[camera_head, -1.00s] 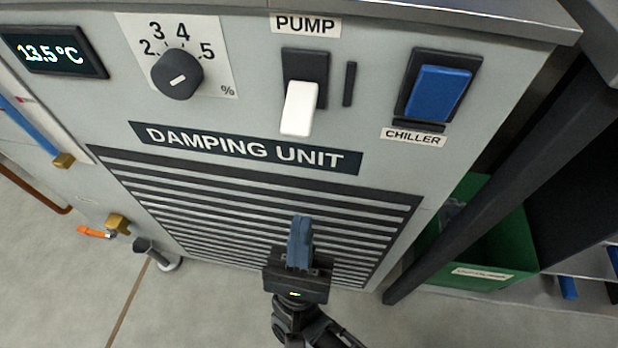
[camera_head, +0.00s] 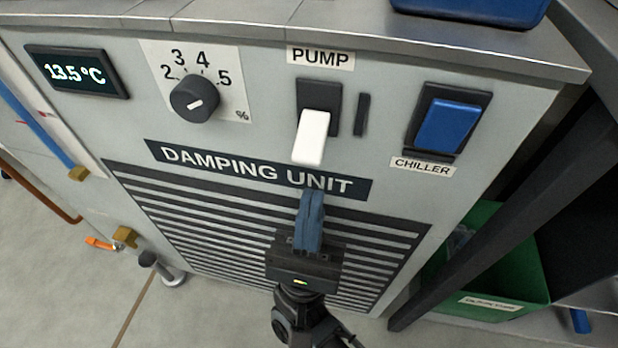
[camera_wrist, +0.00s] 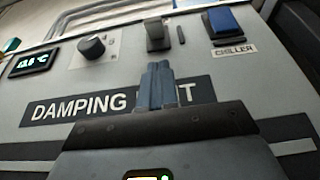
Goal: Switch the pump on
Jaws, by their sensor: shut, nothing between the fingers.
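The pump switch (camera_head: 311,137) is a white lever on a black plate under the PUMP label (camera_head: 320,57). The lever hangs downward and sticks out at its lower end. In the wrist view the switch (camera_wrist: 156,36) looks grey and stands just beyond my fingertips. My gripper (camera_head: 312,194) is shut and empty, with its blue fingers together. It points up at the panel, below the switch and in front of the DAMPING UNIT label (camera_head: 215,164). In the head view a gap shows between fingertips and lever. A dark narrow slot-like strip (camera_head: 361,115) is right of the switch.
A blue chiller switch (camera_head: 449,126) is to the right, and a round dial (camera_head: 195,99) and a display (camera_head: 77,72) reading 13.5°C are to the left. A dark slanted post (camera_head: 500,200) and a green bin (camera_head: 490,270) stand at the right. A metal top edge overhangs the panel.

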